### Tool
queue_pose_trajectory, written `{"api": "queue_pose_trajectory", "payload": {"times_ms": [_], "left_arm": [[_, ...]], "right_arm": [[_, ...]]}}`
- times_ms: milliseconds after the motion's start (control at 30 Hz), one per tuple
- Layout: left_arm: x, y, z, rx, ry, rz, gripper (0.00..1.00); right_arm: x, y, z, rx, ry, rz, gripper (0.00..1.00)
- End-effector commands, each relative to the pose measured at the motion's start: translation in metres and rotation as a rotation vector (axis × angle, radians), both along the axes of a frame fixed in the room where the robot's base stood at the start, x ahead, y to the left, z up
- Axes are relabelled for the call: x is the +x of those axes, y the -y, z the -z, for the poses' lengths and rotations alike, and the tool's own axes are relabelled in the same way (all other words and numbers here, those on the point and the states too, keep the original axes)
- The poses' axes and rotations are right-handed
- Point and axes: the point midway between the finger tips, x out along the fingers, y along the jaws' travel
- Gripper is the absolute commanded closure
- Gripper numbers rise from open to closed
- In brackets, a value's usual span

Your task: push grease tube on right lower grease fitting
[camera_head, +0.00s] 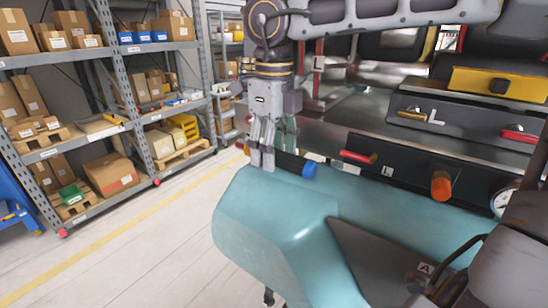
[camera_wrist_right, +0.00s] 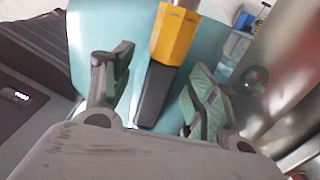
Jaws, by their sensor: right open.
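My right gripper (camera_head: 262,158) points down over the pale teal body of the machine (camera_head: 270,215). In the right wrist view, its green-padded fingers (camera_wrist_right: 163,88) are spread apart. A part with a yellow-orange faceted section (camera_wrist_right: 174,38) and a black section (camera_wrist_right: 154,95) lies between them, with gaps visible at the sides. In the head view, a dark cylinder with a blue end (camera_head: 309,170) sits just right of the fingers. I cannot tell whether either is the grease tube. The lower right grease fitting is not clearly identifiable. My left gripper is not in view.
A dark panel carries a red handle (camera_head: 357,157) and an orange knob (camera_head: 441,186). Shelves with boxes (camera_head: 115,174) stand left, across clear floor (camera_head: 150,235).

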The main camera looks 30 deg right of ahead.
Motion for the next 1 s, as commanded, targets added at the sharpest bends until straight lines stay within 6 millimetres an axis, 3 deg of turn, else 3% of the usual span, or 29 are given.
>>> {"api": "queue_pose_trajectory", "payload": {"times_ms": [233,700,1000], "left_arm": [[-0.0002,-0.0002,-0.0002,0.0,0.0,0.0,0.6],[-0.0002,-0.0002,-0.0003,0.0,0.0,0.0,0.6],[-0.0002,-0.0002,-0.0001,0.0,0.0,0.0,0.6]], "right_arm": [[0.0,0.0,-0.0003,0.0,0.0,0.0,0.42],[0.0,0.0,-0.0004,0.0,0.0,0.0,1.0],[0.0003,-0.0001,-0.0018,0.001,0.002,0.0,1.0]]}}
